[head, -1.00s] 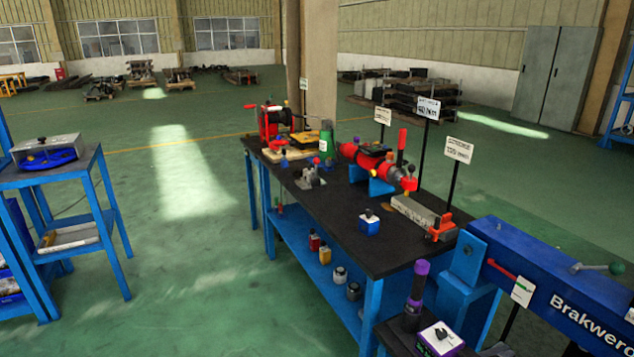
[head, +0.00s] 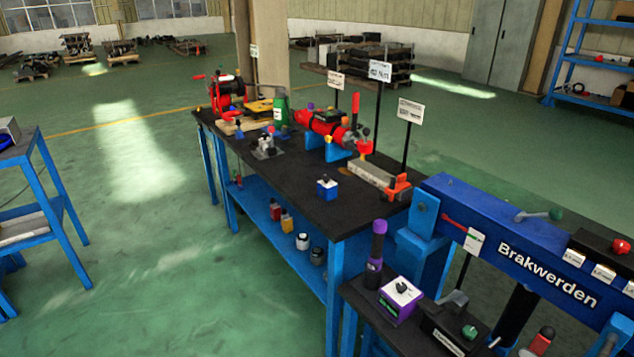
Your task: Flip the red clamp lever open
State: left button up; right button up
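An orange-red clamp (head: 398,187) with a dark upright part sits at the right end of a grey bar (head: 368,174) on the black-topped workbench (head: 290,203). A red lever (head: 453,221) lies along the left end of the blue beam (head: 520,250) marked Brakwerden, with a white tag (head: 474,241) hanging by it. I cannot tell for certain which one is the task's clamp lever. Both are small, and their open or shut state is unclear. Neither of my grippers is in view.
A red cylinder tool (head: 325,124), a green bottle (head: 281,111) and a blue block (head: 327,188) stand on the workbench. A lower table holds a purple-handled tool (head: 376,245) and a purple box (head: 400,299). A blue-framed stand (head: 40,190) is at left. Green floor between is clear.

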aim_at(271, 128)
jog(key=i+j+z, duration=0.35)
jog(key=i+j, duration=0.4)
jog(key=i, duration=0.45)
jog(key=i+j+z, duration=0.4)
jog(key=i+j, duration=0.7)
